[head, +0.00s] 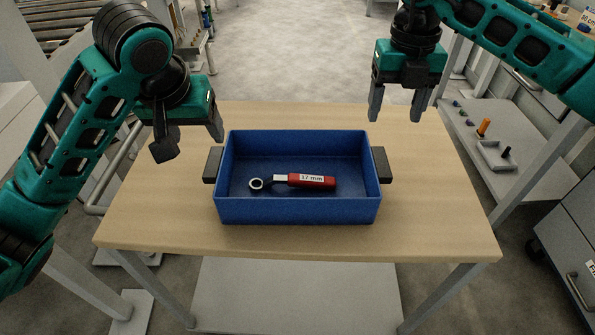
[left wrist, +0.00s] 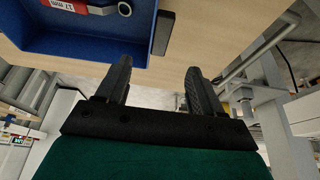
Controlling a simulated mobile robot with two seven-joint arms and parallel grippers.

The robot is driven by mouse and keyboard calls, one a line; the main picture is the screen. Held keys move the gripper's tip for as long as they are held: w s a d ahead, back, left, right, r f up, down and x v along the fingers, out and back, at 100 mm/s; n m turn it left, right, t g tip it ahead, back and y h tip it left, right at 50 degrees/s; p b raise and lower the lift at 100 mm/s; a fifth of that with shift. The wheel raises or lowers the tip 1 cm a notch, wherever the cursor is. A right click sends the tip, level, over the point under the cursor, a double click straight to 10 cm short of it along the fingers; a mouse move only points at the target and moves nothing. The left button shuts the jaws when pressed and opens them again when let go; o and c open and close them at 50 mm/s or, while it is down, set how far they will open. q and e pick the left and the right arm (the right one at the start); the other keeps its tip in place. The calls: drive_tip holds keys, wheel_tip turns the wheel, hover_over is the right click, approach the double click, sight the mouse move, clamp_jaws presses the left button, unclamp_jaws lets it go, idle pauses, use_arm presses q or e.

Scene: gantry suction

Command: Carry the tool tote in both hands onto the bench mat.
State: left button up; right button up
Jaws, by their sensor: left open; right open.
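The blue tool tote (head: 298,212) sits on a wooden table, with a dark handle on its left side (head: 212,165) and another on its right side (head: 381,165). A red-handled wrench (head: 305,181) marked 17 mm lies inside it. My left gripper (head: 190,145) is open and empty, above and just left of the left handle. The left wrist view shows its spread fingers (left wrist: 157,82) close to the tote (left wrist: 90,48) and its handle (left wrist: 162,32), apart from them. My right gripper (head: 396,112) is open and empty, above and beyond the right handle. I cannot make out the bench mat.
The wooden table top (head: 430,215) is bare around the tote. A grey shelf with small parts and a tray (head: 495,155) stands at the right. A roller conveyor (head: 50,30) is at the back left.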

sight(215, 160)
use_arm(q)
drive_tip(key=shift+s, duration=0.1)
use_arm(e)
drive_tip(key=shift+s, duration=0.1)
use_arm(q)
drive_tip(key=x, duration=1.3)
use_arm(e)
wheel_tip(215, 160, down, 13)
drive_tip(key=shift+a, duration=0.1)
use_arm(q)
drive_tip(key=shift+r, duration=0.1)
drive_tip(key=shift+c, duration=0.5)
use_arm(e)
drive_tip(key=shift+c, duration=0.5)
use_arm(q)
clamp_jaws()
use_arm(e)
clamp_jaws()
drive_tip(key=shift+r, duration=0.1)
